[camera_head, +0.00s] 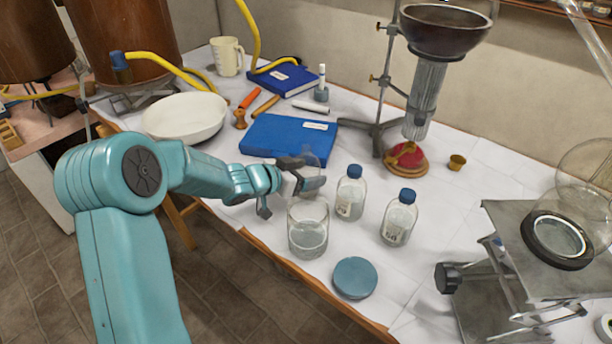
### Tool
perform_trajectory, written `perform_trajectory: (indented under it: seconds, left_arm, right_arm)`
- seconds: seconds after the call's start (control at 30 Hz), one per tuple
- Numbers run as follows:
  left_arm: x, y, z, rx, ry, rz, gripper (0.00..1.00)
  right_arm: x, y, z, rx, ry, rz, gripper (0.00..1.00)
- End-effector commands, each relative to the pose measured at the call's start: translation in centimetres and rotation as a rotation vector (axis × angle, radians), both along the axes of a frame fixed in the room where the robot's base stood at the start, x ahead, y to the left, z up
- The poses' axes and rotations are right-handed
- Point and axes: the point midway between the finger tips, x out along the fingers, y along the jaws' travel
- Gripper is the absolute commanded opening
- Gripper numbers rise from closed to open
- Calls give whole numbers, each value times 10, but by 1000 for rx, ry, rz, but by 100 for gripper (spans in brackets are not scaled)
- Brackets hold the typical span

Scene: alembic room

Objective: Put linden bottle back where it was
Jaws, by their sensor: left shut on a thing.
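My left gripper (294,192) reaches in over the table's front edge, just above and behind an open clear glass jar (308,240). It is shut on a clear glass thing (311,163), mostly hidden by the fingers; I cannot tell whether this is the linden bottle. Two clear bottles with blue caps stand upright to the right: one nearer the gripper (350,198) and one farther right (399,222). Both have small labels that I cannot read. My right gripper is not in view.
A round blue-grey disc (355,278) lies near the front edge. A blue book (288,137) and a white bowl (185,117) lie behind the gripper. Bare tabletop lies between bottles and jack.

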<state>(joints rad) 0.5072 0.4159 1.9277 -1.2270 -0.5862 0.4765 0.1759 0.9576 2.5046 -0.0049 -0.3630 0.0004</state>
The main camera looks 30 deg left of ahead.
Motion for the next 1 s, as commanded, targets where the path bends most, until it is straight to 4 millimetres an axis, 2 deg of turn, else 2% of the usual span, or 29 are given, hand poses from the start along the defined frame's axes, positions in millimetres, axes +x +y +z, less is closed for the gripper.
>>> perform_trajectory:
  seconds: [0.27,0.3,0.37,0.67,0.77,1.0]
  left_arm:
    - [0,0,-2,1,-1,0,21]
    - [0,0,-2,1,-1,0,82]
    - [0,0,-1,1,0,0,100]
    - [-1,1,4,0,-1,1,100]
    - [-14,5,10,1,-2,3,100]
    - [-64,20,33,2,-1,5,100]
  right_arm:
    - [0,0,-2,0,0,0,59]
    - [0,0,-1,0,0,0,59]
    - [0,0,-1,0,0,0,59]
    - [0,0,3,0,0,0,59]
    - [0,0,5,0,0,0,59]
    - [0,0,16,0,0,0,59]
